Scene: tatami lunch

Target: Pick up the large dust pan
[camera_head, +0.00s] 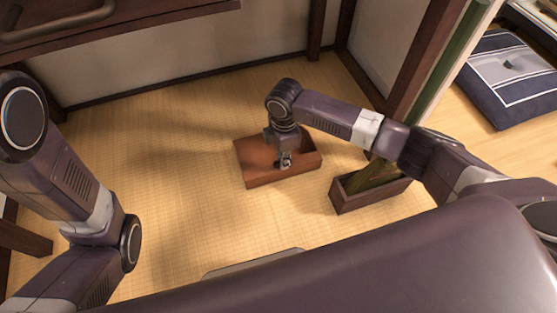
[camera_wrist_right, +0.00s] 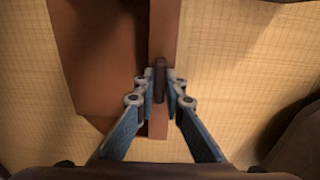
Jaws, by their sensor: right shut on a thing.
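The large dust pan (camera_head: 256,152) is a reddish-brown, shallow wooden tray shape with raised sides, lying on the tatami floor in the middle of the head view. My right gripper (camera_head: 285,162) points down at its near side. In the right wrist view the right gripper (camera_wrist_right: 160,90) is shut on the dust pan (camera_wrist_right: 98,60) at a small dark upright piece on its long wooden edge. The fingers hide part of that edge. My left arm shows at the left of the head view, but its gripper is not in view.
A narrow brown wooden box (camera_head: 345,197) stands close to the right of the dust pan, beside a wooden post. A dark blue cushion (camera_head: 512,85) lies at the upper right. The tatami (camera_head: 170,150) left of the pan is clear.

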